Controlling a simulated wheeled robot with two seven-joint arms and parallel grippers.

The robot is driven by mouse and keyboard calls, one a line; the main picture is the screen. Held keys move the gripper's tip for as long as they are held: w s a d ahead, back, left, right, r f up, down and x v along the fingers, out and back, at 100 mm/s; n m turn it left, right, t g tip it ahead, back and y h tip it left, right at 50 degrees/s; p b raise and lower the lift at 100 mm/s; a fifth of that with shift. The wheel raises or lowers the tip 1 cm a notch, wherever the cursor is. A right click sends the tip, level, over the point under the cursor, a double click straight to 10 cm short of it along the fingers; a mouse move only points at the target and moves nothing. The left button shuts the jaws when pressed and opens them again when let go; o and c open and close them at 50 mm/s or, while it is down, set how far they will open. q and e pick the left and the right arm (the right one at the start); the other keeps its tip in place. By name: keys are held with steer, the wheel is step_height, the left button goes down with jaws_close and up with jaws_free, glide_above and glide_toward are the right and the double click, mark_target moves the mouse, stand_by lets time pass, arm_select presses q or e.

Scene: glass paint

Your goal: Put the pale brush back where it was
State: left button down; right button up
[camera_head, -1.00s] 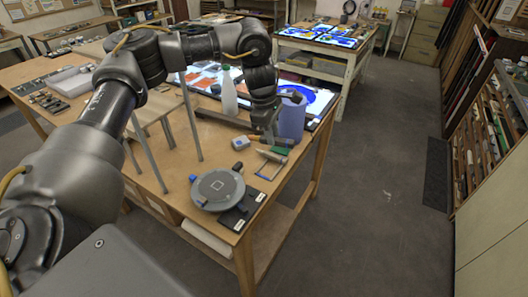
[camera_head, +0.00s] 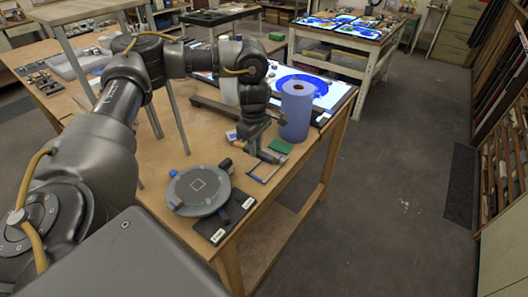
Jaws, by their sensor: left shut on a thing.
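My left gripper (camera_head: 257,148) points down, low over the workbench (camera_head: 163,172), just left of a small green block. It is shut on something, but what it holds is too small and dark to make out. I cannot pick out the pale brush for certain. My right gripper is out of view.
A tall blue paper roll (camera_head: 296,112) stands right of my left gripper. The green block (camera_head: 281,146) lies before it. A round grey device (camera_head: 198,189) and a black labelled pad (camera_head: 225,217) sit at the near corner. A lit panel (camera_head: 327,92) lies behind.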

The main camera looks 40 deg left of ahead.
arm_select(q)
steer(key=shift+w+f, duration=0.4)
steer(key=shift+f, duration=0.45)
steer(key=shift+f+b, duration=0.15)
steer(key=shift+b, duration=0.25)
steer(key=shift+f, duration=0.3)
step_height(320, 180, down, 3)
steer(key=b, duration=0.2)
steer(key=shift+w+r+b, duration=0.1)
steer(key=shift+w+b, duration=0.05)
steer(key=shift+b, duration=0.2)
steer(key=shift+f+b, duration=0.5)
steer(key=shift+f, duration=0.05)
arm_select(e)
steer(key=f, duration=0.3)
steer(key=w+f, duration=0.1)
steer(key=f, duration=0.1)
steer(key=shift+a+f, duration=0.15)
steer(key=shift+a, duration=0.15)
arm_select(q)
steer(key=shift+r, duration=0.1)
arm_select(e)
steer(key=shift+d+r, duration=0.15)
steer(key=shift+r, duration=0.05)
